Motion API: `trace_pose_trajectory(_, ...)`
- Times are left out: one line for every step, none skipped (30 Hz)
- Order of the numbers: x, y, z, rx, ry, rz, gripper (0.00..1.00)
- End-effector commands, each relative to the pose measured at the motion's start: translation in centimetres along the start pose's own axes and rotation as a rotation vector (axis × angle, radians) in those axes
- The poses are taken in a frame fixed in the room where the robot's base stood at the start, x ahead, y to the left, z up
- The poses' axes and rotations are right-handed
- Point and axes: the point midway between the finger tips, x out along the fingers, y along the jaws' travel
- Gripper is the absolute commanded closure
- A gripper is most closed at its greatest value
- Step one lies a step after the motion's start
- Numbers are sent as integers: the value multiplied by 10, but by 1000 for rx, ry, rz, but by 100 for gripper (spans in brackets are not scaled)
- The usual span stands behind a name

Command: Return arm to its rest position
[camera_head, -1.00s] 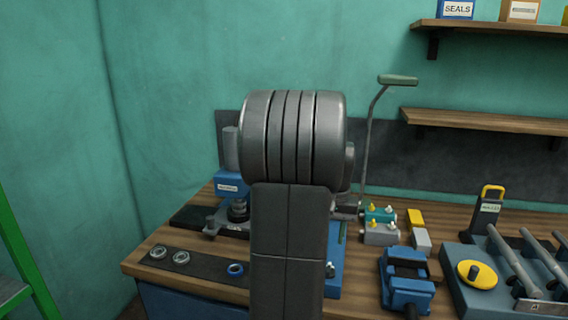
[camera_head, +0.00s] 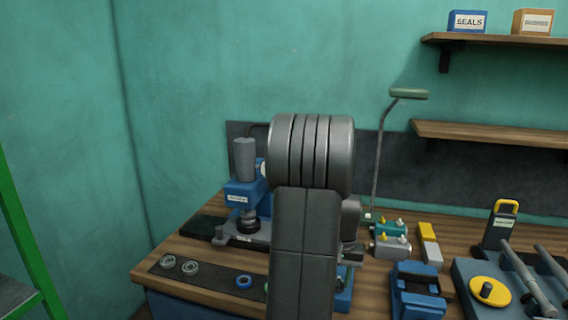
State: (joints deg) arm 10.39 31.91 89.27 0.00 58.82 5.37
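My arm (camera_head: 308,155) stands in the middle of the head view. Its thick ribbed grey joint and a dark link below it rise in front of the wooden workbench (camera_head: 190,248). My gripper does not show; it is either hidden behind the arm or out of the picture. A small grey part of my arm shows at the right side of the ribbed joint, above the bench.
A blue press (camera_head: 245,192) stands behind and left of my arm. A dark mat (camera_head: 212,274) holds several rings. A green frame (camera_head: 25,250) is at far left.

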Motion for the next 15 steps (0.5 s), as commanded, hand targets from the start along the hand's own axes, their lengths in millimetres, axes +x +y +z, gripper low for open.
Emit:
trace_pose_trajectory(0, 0, 0, 1, 0, 0, 69)
trace_pose_trajectory(0, 0, 0, 3, 0, 0, 69)
trace_pose_trajectory(-1, 0, 0, 8, 1, 0, 69)
trace_pose_trajectory(-2, 0, 0, 13, 1, 0, 69)
trace_pose_trajectory(-3, 0, 0, 21, 1, 0, 69)
trace_pose_trajectory(-8, 0, -1, 20, 3, 0, 69)
trace_pose_trajectory(-11, 0, -1, 20, 4, 0, 69)
trace_pose_trajectory(-15, 0, -1, 20, 5, 0, 69)
trace_pose_trajectory(-22, 0, -1, 20, 4, 0, 69)
trace_pose_trajectory(-27, 0, -1, 20, 5, 0, 69)
trace_pose_trajectory(-33, 0, -1, 20, 6, -1, 69)
trace_pose_trajectory(-41, 0, -2, 20, 6, -1, 69)
trace_pose_trajectory(-47, 0, -1, 20, 6, 0, 69)
trace_pose_trajectory(-53, 0, -1, 20, 6, -1, 69)
trace_pose_trajectory(-61, 0, -1, 20, 6, -1, 69)
